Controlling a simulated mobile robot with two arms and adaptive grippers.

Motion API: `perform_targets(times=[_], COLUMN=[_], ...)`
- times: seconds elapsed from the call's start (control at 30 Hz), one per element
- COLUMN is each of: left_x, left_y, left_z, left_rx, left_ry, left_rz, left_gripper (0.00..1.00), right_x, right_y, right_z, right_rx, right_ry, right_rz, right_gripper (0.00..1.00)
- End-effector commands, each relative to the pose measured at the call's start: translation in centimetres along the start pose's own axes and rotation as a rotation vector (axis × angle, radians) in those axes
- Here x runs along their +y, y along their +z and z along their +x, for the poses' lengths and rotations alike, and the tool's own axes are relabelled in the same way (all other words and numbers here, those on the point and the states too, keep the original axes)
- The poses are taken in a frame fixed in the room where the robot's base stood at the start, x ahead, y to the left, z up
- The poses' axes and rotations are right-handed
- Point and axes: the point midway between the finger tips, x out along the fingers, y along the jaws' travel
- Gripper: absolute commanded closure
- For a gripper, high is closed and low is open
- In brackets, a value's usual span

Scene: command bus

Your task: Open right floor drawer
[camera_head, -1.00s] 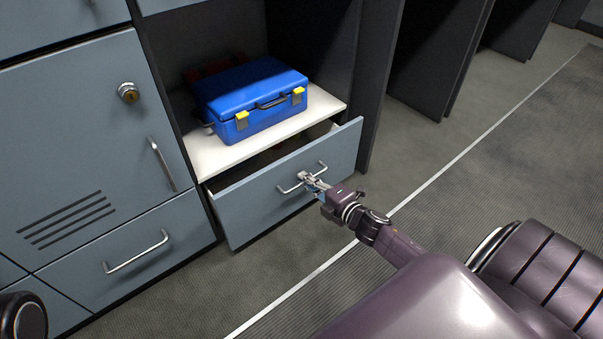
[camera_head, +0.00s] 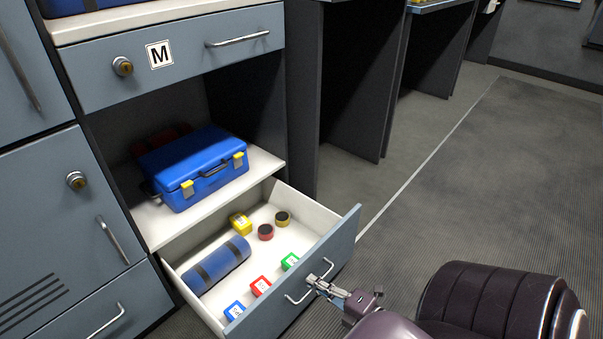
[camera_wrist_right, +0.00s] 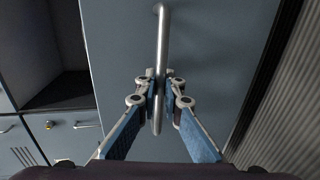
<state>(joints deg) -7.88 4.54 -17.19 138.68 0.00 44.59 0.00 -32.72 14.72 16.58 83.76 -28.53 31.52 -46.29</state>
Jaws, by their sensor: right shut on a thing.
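The right floor drawer (camera_head: 345,243) stands well out from the cabinet, below the white shelf. Inside it are a blue roll with dark bands (camera_head: 217,265), a yellow box (camera_head: 241,223), small blue, red and green boxes, and two round rolls. My right gripper (camera_head: 318,284) is shut on the metal drawer handle (camera_head: 293,298). In the right wrist view the handle (camera_wrist_right: 162,45) runs between the two fingers (camera_wrist_right: 160,100) of this gripper. My left gripper is not in view.
A blue case with yellow latches (camera_head: 197,168) rests on the white shelf (camera_head: 155,222) above the drawer. A drawer marked M (camera_head: 185,58) is shut higher up. Other shut cabinet fronts are at the left. Open ribbed floor (camera_head: 480,170) lies to the right.

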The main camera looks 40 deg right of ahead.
Motion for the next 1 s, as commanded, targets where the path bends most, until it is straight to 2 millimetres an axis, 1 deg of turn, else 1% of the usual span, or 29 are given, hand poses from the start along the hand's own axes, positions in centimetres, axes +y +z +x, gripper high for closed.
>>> perform_targets(times=[0.03, 0.1, 0.23, 0.67, 0.7, 0.73, 1.0], left_x=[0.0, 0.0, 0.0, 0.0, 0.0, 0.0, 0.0], left_y=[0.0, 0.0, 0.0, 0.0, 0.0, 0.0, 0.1], left_z=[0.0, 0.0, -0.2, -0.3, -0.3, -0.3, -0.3], left_rx=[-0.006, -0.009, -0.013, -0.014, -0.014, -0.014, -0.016], left_ry=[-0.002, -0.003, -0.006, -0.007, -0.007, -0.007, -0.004], left_rz=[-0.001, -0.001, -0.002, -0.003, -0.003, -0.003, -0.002], left_gripper=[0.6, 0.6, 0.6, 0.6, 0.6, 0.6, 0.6], right_x=[-0.1, -0.2, -0.4, -0.5, -0.5, -0.5, -0.5], right_y=[-0.1, 0.0, 0.0, -0.1, -0.1, -0.1, 0.0], right_z=[-0.7, -1.3, -2.0, -2.3, -2.3, -2.2, -2.2], right_rx=[0.0, 0.0, 0.0, 0.002, 0.002, 0.001, 0.001], right_ry=[-0.003, -0.001, -0.001, 0.0, 0.0, 0.0, 0.0], right_rz=[0.002, 0.001, 0.001, 0.001, 0.001, 0.001, 0.001], right_gripper=[1.0, 1.0, 1.0, 1.0, 0.9, 0.86, 0.85])
